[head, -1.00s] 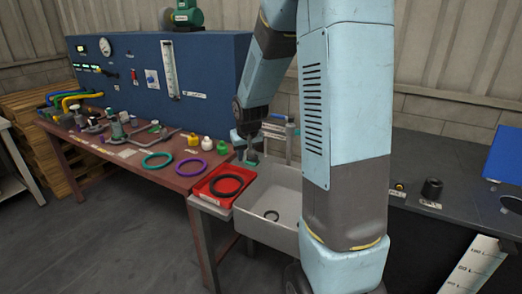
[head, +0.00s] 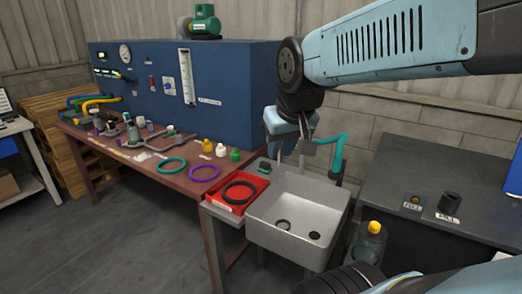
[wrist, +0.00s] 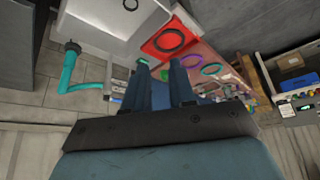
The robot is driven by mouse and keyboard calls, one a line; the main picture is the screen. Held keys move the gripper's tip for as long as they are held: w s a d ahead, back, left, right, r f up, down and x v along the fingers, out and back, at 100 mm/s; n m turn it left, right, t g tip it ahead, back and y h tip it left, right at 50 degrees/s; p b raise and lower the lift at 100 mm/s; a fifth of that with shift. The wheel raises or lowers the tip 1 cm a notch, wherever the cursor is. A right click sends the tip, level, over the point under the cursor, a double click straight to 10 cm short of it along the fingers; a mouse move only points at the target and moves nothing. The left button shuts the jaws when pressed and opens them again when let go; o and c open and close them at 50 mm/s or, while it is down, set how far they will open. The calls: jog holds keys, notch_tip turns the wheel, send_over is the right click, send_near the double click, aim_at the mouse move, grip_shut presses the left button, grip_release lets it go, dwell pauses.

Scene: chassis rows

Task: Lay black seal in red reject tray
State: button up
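A black seal (head: 239,192), a thick ring, lies in the red reject tray (head: 225,206) beside the sink. The seal (wrist: 169,39) and the red tray (wrist: 150,49) also show in the wrist view, beyond my fingertips. My gripper (head: 301,160) hangs above the back of the sink, to the right of the tray and apart from it. In the wrist view my gripper (wrist: 158,68) has its two fingers spread, with a gap and nothing held between them.
A green ring (head: 171,165) and a purple ring (head: 205,173) lie on the red-brown bench. A yellow-capped bottle (head: 370,240) stands right of the sink.

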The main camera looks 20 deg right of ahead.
jog(key=s, duration=0.2)
jog(key=s+a, duration=0.1)
jog(key=s, duration=0.1)
jog(key=shift+r, duration=0.3)
dwell(1.2)
